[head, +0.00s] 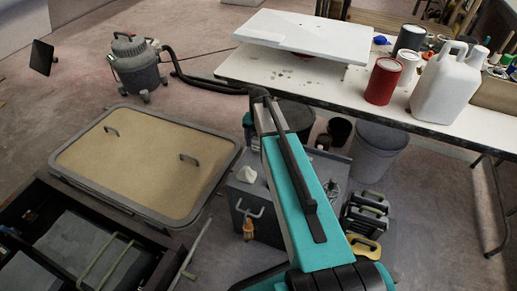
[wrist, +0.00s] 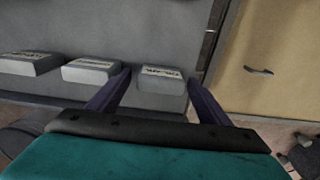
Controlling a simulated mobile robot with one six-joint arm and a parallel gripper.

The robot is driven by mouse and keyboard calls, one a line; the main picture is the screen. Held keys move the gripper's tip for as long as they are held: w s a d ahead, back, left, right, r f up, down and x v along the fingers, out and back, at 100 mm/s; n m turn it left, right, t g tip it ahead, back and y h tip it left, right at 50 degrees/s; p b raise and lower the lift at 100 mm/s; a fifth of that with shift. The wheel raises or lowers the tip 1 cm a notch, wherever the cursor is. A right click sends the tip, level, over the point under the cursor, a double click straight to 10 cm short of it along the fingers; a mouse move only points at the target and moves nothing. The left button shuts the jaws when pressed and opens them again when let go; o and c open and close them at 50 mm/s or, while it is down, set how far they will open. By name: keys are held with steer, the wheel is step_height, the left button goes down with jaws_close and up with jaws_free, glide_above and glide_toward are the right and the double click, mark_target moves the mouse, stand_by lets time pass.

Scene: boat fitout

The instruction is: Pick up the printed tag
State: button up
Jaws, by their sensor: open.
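In the wrist view, a grey block with a pale printed tag (wrist: 162,72) on its top lies between and beyond my fingertips. Two similar grey blocks with printed tops stand to its left, a middle one (wrist: 91,70) and a far left one (wrist: 29,63). I cannot tell which of the prints the task names. My gripper (wrist: 158,79) is open, with its two dark fingers apart and nothing visibly held between them. The left fingertip overlaps the gap beside the middle block in the picture; contact cannot be told. In the head view my teal arm hides the gripper.
A tan panel with handles (head: 150,160) lies on the floor at left; it also shows in the wrist view (wrist: 275,45). A grey box (head: 250,190) stands near my arm. The white table (head: 290,72) carries a red can (head: 383,82) and a white jug (head: 446,88).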

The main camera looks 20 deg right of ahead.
steer(key=shift+f, duration=0.15)
stand_by(0.4)
steer(key=c, duration=1.1)
steer(key=shift+r+p, duration=0.45)
steer(key=shift+r, duration=4.6)
